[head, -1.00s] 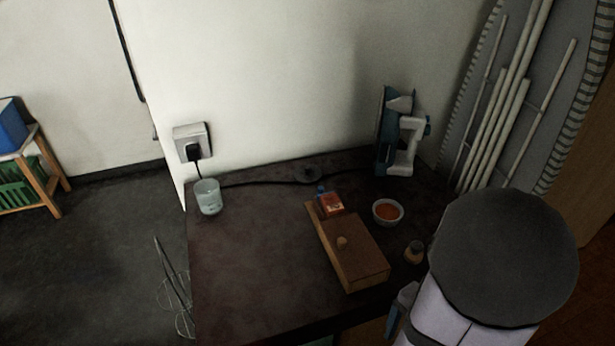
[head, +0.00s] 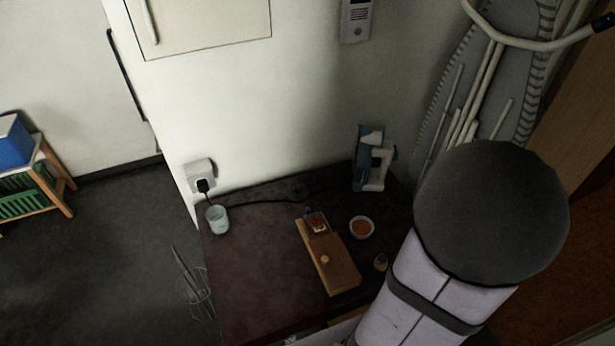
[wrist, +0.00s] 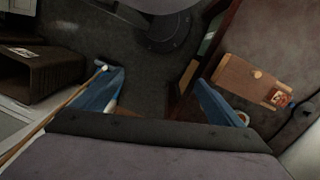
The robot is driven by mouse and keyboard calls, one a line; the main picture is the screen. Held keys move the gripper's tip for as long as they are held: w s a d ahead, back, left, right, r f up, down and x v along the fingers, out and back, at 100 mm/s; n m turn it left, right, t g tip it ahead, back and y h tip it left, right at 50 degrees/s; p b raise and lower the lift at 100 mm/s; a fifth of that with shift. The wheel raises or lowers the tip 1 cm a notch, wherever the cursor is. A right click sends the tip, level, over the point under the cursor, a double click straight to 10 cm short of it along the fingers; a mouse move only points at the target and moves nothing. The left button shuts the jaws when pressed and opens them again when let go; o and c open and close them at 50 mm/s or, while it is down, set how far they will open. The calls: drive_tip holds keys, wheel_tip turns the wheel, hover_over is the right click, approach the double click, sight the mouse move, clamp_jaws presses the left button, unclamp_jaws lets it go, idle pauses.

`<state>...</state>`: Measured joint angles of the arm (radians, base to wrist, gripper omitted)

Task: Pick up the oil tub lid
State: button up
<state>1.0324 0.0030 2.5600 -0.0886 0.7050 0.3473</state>
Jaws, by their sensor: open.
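I cannot make out for certain which thing is the oil tub lid. A wooden box (head: 338,274) with a small round knob (head: 324,259) on top lies on the dark table; it also shows in the wrist view (wrist: 238,82). A small tan-topped jar (head: 380,262) stands to its right, close to my arm. My gripper (wrist: 157,78) is open and empty, its blue fingers wide apart. In the wrist view it is over the floor, left of the table, with the box beyond the right finger. The head view does not show the fingers clearly.
A red packet (head: 317,225) lies at the box's far end, with an orange-filled bowl (head: 362,229) beside it. An iron (head: 374,165) stands behind; a cup (head: 217,219) is at the table's left corner. A dark basket (wrist: 38,75) is left of the gripper. The table's left half is mostly clear.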

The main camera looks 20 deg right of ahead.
drive_tip(key=w+a+r+n+p, duration=0.1)
drive_tip(key=w+r+n+p, duration=0.2)
drive_tip(key=r+p, duration=0.75)
drive_tip(key=w+a+n+t+h+b, duration=0.1)
drive_tip(key=w+a+n+b, duration=0.1)
drive_tip(key=w+a+n, duration=0.5)
drive_tip(key=w+a+n+t+b, duration=0.15)
drive_tip(key=w+a+n, duration=0.3)
drive_tip(key=a, duration=0.55)
drive_tip(key=t+b, duration=0.5)
drive_tip(key=b, duration=2.3)
approach(297, 190)
drive_tip(key=x, duration=0.2)
drive_tip(key=shift+w+n+b, duration=0.25)
drive_tip(key=shift+w+b, duration=0.05)
drive_tip(key=shift+w, duration=0.15)
